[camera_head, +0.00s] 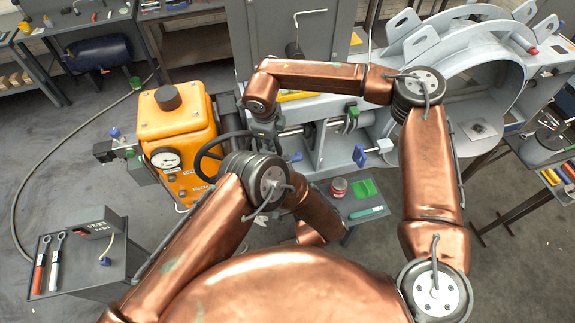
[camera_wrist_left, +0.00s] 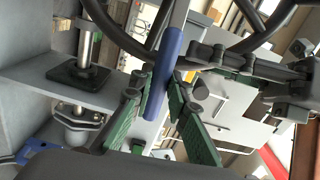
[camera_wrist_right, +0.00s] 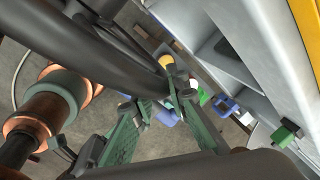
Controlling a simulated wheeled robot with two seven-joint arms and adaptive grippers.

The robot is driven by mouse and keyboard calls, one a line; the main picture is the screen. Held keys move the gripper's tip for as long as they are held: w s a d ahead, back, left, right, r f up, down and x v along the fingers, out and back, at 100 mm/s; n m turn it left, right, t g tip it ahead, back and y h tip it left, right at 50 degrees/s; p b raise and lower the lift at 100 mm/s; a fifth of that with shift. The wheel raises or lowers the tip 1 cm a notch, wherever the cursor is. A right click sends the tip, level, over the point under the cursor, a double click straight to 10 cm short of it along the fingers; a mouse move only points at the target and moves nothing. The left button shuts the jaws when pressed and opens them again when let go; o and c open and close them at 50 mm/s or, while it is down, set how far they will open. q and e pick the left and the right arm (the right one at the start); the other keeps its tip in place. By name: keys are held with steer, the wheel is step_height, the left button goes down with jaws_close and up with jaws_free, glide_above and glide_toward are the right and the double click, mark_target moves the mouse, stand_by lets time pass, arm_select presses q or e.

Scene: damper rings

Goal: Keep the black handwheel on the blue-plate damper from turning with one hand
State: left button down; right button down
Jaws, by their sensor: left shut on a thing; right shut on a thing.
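The black handwheel (camera_head: 201,155) stands beside the orange unit in the head view, partly hidden by my left arm. My right gripper (camera_head: 267,129) is at its upper right side. In the right wrist view the thick black rim (camera_wrist_right: 105,55) runs down to the green-padded fingers of my right gripper (camera_wrist_right: 160,96), which are shut on it; the contact is partly hidden. In the left wrist view my left gripper (camera_wrist_left: 160,97) is shut on a blue grip (camera_wrist_left: 166,68) on a grey rod. Black wheel parts (camera_wrist_left: 112,32) show above. My left gripper is hidden in the head view.
The orange unit (camera_head: 178,130) with a gauge is left of the wheel. Grey damper framework (camera_head: 325,140) with blue latches (camera_head: 359,155) is on the right. A small stand holds a red can (camera_head: 338,187) and a green tray (camera_head: 364,189). A tool cart (camera_head: 75,262) is at lower left.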

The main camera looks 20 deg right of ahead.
arm_select(q)
steer(key=shift+w, duration=0.3)
steer(key=c, duration=1.8)
jaws_free()
steer(key=shift+o, duration=0.2)
steer(key=c, duration=0.4)
